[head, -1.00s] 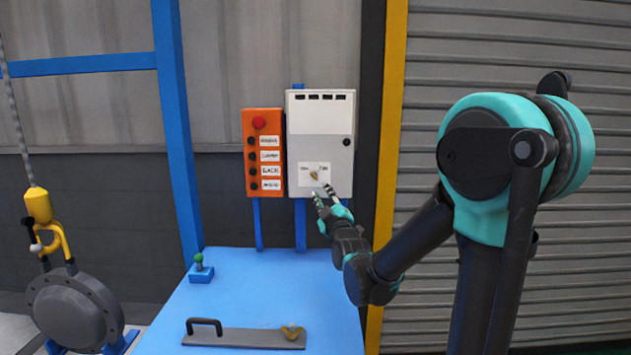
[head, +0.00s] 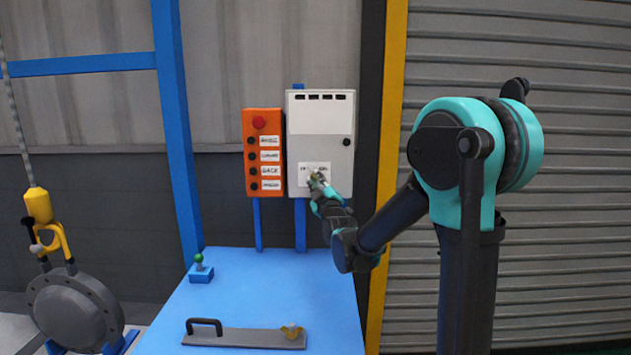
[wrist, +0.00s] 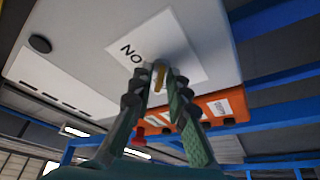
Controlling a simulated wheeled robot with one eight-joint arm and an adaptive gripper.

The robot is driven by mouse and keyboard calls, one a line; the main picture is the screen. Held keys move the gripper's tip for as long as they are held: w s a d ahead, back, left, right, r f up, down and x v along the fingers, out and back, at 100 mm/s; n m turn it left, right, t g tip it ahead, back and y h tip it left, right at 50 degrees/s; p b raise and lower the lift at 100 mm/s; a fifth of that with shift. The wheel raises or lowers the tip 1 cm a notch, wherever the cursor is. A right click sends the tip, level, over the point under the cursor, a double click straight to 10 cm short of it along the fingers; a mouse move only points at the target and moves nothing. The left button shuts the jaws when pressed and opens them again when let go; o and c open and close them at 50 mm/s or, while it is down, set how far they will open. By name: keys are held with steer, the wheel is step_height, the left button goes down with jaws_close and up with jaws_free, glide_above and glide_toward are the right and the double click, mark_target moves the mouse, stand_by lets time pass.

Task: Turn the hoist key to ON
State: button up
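The hoist key is a small brass-coloured key (wrist: 158,76) on a white label plate (wrist: 180,45) low on the grey control box (head: 320,117). In the wrist view, seen from below and inverted, the letters read "NO" beside the key. My gripper (head: 316,178) is at the key in the head view and hides most of it. In the wrist view my gripper's two ridged fingers (wrist: 158,80) stand on either side of the key. They look parted, with the key between the tips; firm contact is not clear. The key's exact angle is hard to tell.
An orange button box (head: 263,152) with a red button hangs just left of the grey box. Below is a blue table (head: 265,290) with a grey handled plate (head: 245,338) and a green-knobbed block (head: 200,270). A round grey flanged part (head: 75,310) hangs near a yellow hook (head: 40,210) at left.

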jaws_close()
steer(key=shift+m, duration=0.3)
steer(key=m+h, duration=0.4)
steer(key=m, duration=0.4)
steer(key=m+h, duration=0.4)
steer(key=m, duration=0.4)
steer(key=a+m+h, duration=0.1)
steer(key=m+h, duration=0.3)
steer(key=m, duration=0.4)
steer(key=shift+m, duration=0.4)
